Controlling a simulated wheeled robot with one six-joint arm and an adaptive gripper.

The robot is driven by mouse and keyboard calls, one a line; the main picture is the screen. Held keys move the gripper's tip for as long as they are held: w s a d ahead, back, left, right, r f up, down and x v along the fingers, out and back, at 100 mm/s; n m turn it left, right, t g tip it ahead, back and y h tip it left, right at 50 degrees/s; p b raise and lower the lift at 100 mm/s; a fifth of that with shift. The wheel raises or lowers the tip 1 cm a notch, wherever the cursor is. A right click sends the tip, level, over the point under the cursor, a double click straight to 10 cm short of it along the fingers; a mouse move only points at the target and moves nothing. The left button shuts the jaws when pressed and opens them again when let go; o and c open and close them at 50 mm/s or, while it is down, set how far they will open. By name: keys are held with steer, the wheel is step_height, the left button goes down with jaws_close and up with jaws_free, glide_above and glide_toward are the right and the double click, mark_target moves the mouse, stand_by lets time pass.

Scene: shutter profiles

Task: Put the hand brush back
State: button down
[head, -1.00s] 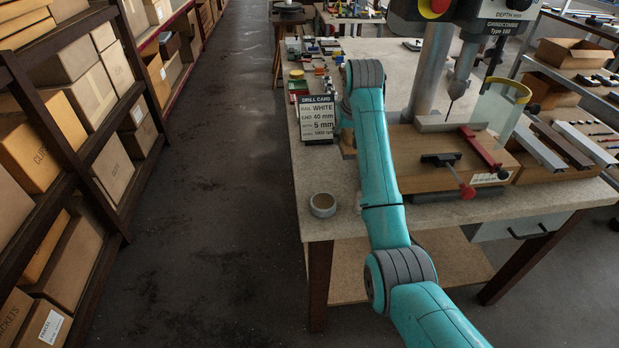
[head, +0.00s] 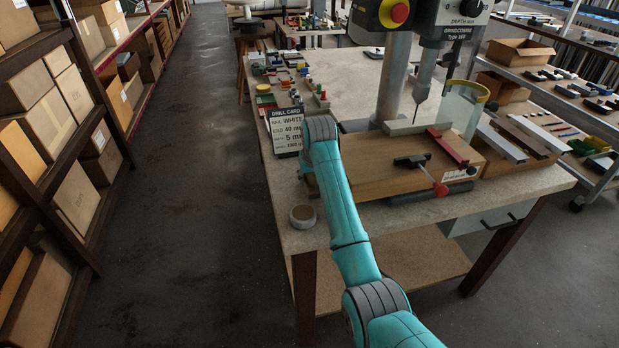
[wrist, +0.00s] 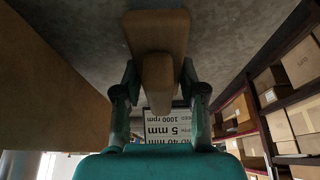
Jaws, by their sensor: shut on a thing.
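The hand brush (wrist: 158,80) shows in the wrist view as a pale wooden handle with a wider wooden block beyond it. Its bristles cannot be made out. My gripper (wrist: 160,72) has one finger on each side of the handle and is shut on it. In the head view my teal arm reaches over the near left part of the workbench (head: 335,228) and hides most of the gripper and brush. The drill card (head: 286,130) stands just left of the arm, and its lettering shows upside down in the wrist view (wrist: 166,128).
A small round pot (head: 302,216) sits near the bench's front left edge. A drill press (head: 392,85), a wooden block with clamp (head: 395,172) and several profiles (head: 520,137) fill the right. Box shelves (head: 60,150) line the left, with clear floor (head: 200,200) between.

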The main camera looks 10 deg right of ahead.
steer(key=shift+f, duration=0.15)
steer(key=c, duration=0.7)
jaws_free()
steer(key=shift+f, duration=0.1)
steer(key=shift+o, duration=0.2)
steer(key=v, duration=1.2)
